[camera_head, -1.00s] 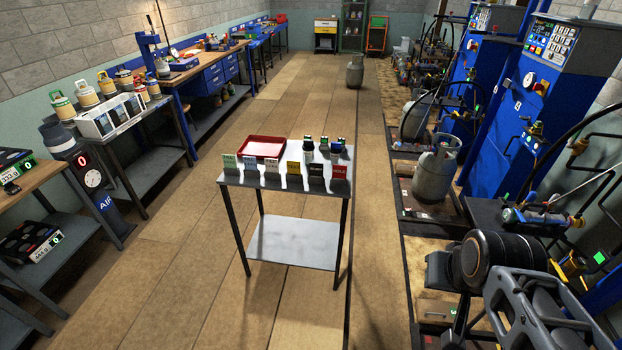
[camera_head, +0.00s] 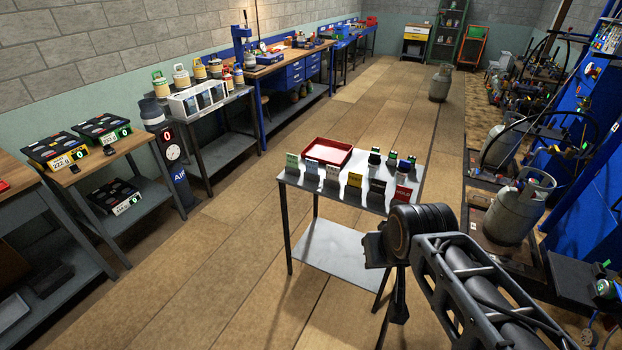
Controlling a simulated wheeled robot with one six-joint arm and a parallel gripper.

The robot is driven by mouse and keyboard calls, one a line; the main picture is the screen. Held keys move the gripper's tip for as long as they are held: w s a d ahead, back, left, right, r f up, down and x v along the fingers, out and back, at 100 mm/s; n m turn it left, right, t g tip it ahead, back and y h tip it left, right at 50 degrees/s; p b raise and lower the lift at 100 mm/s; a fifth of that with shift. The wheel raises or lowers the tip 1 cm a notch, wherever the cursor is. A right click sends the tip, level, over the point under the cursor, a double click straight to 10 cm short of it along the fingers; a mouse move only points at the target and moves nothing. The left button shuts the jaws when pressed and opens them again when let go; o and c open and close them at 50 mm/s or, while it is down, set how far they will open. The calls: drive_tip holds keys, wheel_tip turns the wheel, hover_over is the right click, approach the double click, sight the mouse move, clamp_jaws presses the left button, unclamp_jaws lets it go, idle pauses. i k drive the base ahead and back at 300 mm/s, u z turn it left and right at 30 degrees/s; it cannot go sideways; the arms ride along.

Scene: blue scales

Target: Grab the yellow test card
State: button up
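The yellow test card (camera_head: 354,181) stands upright near the front edge of a small grey metal table (camera_head: 330,247). It is in a row of cards, between a pale grey card (camera_head: 332,173) and a black card (camera_head: 377,187). My arm comes in from the lower right, with its dark joint just in front of the table's right end. A dark part hanging below that joint appears to be my gripper (camera_head: 399,308). It is low, below the table top and apart from the yellow card. Its fingers are too dark and small to read.
A red tray (camera_head: 326,152) lies at the table's back left. Small dark devices (camera_head: 391,160) stand at the back right. A red card (camera_head: 403,193) ends the row, close to my arm. Benches line the left wall; gas cylinders (camera_head: 519,207) stand right. The floor left of the table is clear.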

sight(355, 180)
drive_tip(key=u, duration=0.25)
drive_tip(key=i, duration=1.05)
drive_tip(key=z, duration=0.3)
